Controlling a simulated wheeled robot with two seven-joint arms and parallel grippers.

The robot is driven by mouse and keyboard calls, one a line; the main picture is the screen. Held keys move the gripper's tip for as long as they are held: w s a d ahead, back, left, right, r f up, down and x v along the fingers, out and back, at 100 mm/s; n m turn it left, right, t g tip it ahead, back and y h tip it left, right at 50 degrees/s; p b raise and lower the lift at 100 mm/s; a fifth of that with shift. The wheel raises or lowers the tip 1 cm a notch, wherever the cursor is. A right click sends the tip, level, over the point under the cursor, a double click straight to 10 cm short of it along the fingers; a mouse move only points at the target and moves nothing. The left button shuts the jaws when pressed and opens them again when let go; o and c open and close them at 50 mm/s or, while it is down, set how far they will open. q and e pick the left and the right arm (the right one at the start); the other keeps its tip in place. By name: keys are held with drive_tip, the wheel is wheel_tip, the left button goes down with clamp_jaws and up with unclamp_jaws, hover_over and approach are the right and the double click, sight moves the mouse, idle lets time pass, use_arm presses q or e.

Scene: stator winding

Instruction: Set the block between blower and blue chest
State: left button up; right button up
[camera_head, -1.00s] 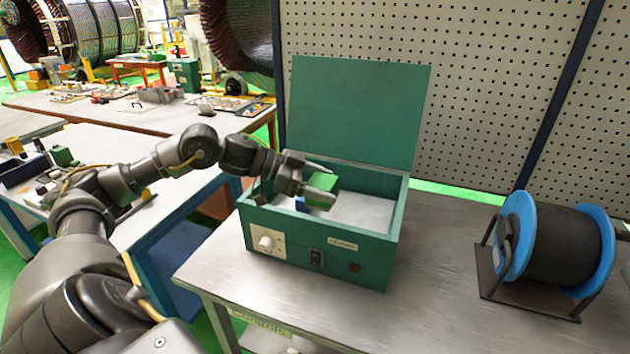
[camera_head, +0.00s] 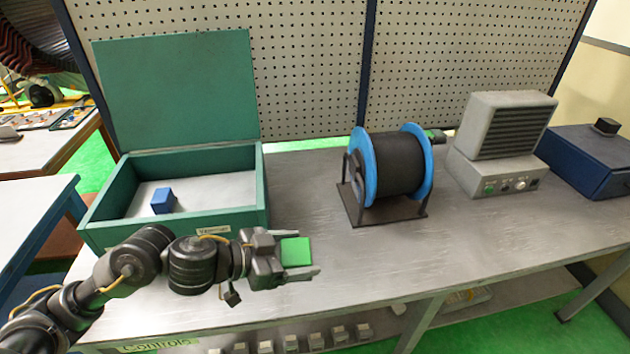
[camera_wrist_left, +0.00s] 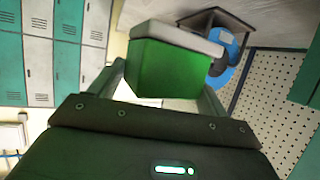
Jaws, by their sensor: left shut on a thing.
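My left gripper (camera_head: 285,263) is shut on a green block (camera_head: 296,251) and holds it in front of the open green box, over the front part of the bench. The green block (camera_wrist_left: 165,65) also shows between the fingers in the left wrist view. The grey blower (camera_head: 503,135), with a slatted front and a knobbed base, stands at the right of the bench. The dark blue chest (camera_head: 585,165) stands to its right, with a narrow gap between them. My right gripper is not in view.
The open green box (camera_head: 262,195) holds a small blue block (camera_head: 162,200). A black cable reel (camera_head: 395,165) with blue flanges stands between the box and the blower. The front strip of the metal bench (camera_head: 420,255) is clear. A perforated panel (camera_head: 310,70) stands behind.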

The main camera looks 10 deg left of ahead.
use_arm(q)
drive_tip(key=d, duration=0.1)
drive_tip(key=d+f, duration=0.1)
drive_tip(key=d, duration=0.1)
drive_tip(key=shift+s+d+f, duration=0.15)
drive_tip(key=shift+s+d, duration=0.15)
wheel_tip(320, 180, down, 3)
drive_tip(key=b, duration=0.3)
drive_tip(key=shift+a+f, duration=0.1)
drive_tip(key=shift+a, duration=0.05)
drive_tip(key=shift+f+b, duration=0.6)
drive_tip(key=shift+b, duration=0.1)
